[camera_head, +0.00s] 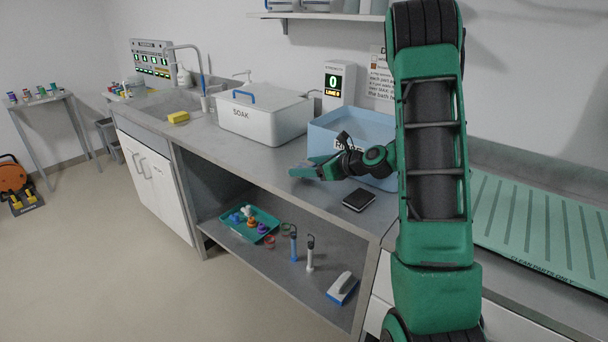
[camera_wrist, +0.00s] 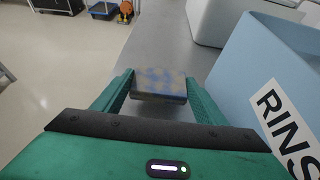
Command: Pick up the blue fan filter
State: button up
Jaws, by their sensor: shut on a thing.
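The blue fan filter (camera_wrist: 160,80), a flat block with patchy blue and grey-brown faces, shows between my fingers in the wrist view. My gripper (camera_wrist: 158,90) is shut on it, with one green finger on each side. In the head view my gripper (camera_head: 303,172) is over the grey counter, left of the blue RINSE bin and in front of the SOAK box. The filter cannot be made out clearly there.
The blue RINSE bin (camera_head: 330,128) stands close beside my gripper. The white SOAK box (camera_head: 262,118) is behind. A black flat item (camera_head: 358,200) lies on the counter (camera_head: 240,160). The shelf below holds a teal tray (camera_head: 265,216), bottles and a brush (camera_head: 342,288).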

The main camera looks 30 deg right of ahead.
notch_tip(320, 180, up, 2)
jog(key=shift+r, duration=0.1)
jog(key=s+a+r, duration=0.6)
jog(key=a, duration=0.3)
jog(key=shift+s+a+r, duration=0.25)
jog(key=shift+s, duration=0.1)
jog(key=shift+a, duration=0.1)
